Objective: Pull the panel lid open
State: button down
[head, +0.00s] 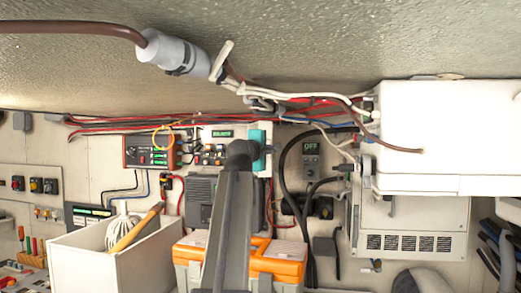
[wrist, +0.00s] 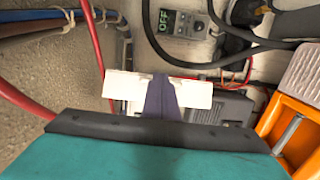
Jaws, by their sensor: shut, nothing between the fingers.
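My gripper (wrist: 160,82) shows in the wrist view with its fingers shut and nothing held, beyond its teal and black body. In the head view, its teal part (head: 258,142) is at the end of my dark arm, in front of the back wall. A white panel (head: 205,133) with a small green display and buttons is just left of it and partly hidden by my arm. A large white boxy cover (head: 445,135) is farther right, apart from the gripper. I cannot tell which of these bears the panel lid, and no open lid is clear.
An orange toolbox (head: 280,260) stands below my arm; it also shows at the right of the wrist view (wrist: 308,118). A white bin (head: 85,268) stands left. A grey unit (head: 201,188) is behind my arm. Red cables (wrist: 92,50) and black hoses (head: 288,180) run close by.

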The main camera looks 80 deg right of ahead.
jog(key=shift+a, duration=0.1)
dwell(0.4)
jog(key=a+b, duration=0.3)
jog(key=a, duration=1)
jog(key=shift+w, duration=0.35)
jog(key=shift+d, duration=0.1)
